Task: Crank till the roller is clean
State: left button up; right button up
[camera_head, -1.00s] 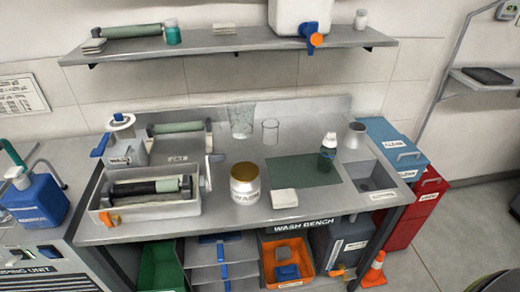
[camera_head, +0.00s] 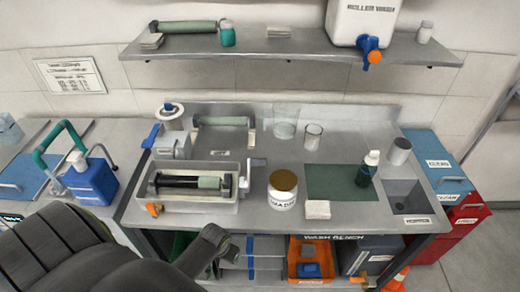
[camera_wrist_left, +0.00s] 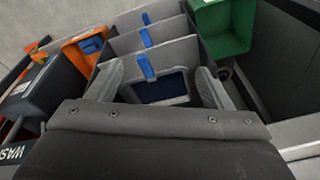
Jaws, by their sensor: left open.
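The roller (camera_head: 185,182) lies in the pale wash tray (camera_head: 205,207) on the left part of the bench. Most of it is black, with a light green stretch at its right end. The crank (camera_head: 250,178) stands at the tray's right end. My left gripper (camera_head: 215,243) is below the bench's front edge, in front of the tray and apart from it and the crank. In the left wrist view my left gripper (camera_wrist_left: 160,88) is open and empty, facing shelves under the bench. My right gripper is not in view.
A tin (camera_head: 283,189) stands close right of the crank, with a white block (camera_head: 317,209) beside it. The bench front edge and an orange bin (camera_head: 313,258) below lie near my left arm.

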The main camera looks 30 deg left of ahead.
pick_arm(q)
jog(key=w+r+p, duration=0.2)
jog(key=w+r, duration=0.2)
jog(key=r, duration=0.8)
jog(key=n+g+h+p, duration=0.1)
jog(key=n+g+p, duration=0.1)
jog(key=n, duration=0.2)
send_near(258, 159)
notch_tip(258, 159, down, 8)
jog(key=shift+r, duration=0.15)
jog(key=shift+w+f+b, duration=0.1)
jog(key=shift+f+b, duration=0.5)
jog(key=shift+f, duration=0.05)
jog(key=shift+f+b, duration=0.5)
jog(key=shift+f, duration=0.15)
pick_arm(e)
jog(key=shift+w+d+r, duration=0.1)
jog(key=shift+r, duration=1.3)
pick_arm(q)
jog(key=shift+c, duration=0.2)
